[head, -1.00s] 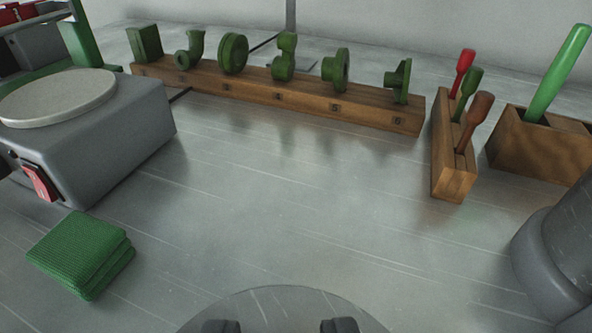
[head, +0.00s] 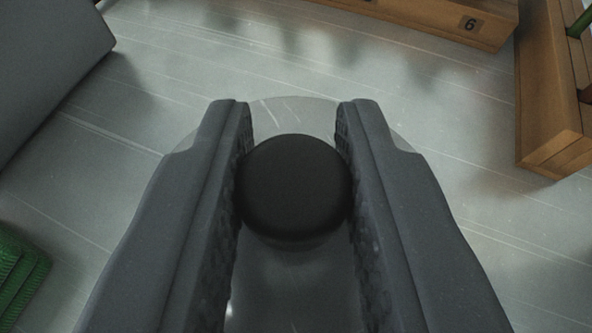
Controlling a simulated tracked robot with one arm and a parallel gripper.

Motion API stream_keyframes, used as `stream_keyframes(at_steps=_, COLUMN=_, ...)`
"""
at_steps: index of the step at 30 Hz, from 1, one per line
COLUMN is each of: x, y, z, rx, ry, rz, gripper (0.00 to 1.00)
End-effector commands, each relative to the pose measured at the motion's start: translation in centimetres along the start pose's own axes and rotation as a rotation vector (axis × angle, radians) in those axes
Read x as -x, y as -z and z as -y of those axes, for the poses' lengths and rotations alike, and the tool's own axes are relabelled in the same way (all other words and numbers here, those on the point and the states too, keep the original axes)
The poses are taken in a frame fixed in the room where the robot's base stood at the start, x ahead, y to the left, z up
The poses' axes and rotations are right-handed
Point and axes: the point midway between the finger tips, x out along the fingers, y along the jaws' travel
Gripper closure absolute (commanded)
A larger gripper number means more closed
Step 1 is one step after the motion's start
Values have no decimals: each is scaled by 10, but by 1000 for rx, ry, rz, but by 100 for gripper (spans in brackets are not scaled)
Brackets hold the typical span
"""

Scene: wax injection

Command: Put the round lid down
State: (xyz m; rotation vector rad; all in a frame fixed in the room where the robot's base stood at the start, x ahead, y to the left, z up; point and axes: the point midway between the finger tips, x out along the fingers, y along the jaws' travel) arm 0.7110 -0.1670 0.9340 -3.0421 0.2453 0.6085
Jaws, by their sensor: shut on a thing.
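My gripper is shut on the black knob, one finger on each side. The lid is over the grey metal bench (head: 215,65). I cannot tell whether the lid touches the bench.
A wooden rack marked 6 (head: 455,22) is at the top right. A wooden tool holder (head: 553,110) stands at the right edge. A grey box (head: 45,70) is at the upper left, and green folded pads (head: 20,275) are at the lower left. Bench around the lid is clear.

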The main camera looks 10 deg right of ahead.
Motion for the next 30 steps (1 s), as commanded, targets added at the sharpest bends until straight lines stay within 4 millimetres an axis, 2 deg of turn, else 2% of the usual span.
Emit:
stream_keyframes(at_steps=1, x=-4, y=-10, z=0, rx=1, ry=0, rz=2, gripper=100)
stream_keyframes(at_steps=5, x=-9, y=-23, z=0, rx=2, ry=0, rz=1, gripper=100)
stream_keyframes(at_steps=29, x=-13, y=-33, z=0, rx=1, ry=0, rz=0, gripper=100)
stream_keyframes(at_steps=30, x=-13, y=-33, z=0, rx=1, ry=0, rz=0, gripper=75)
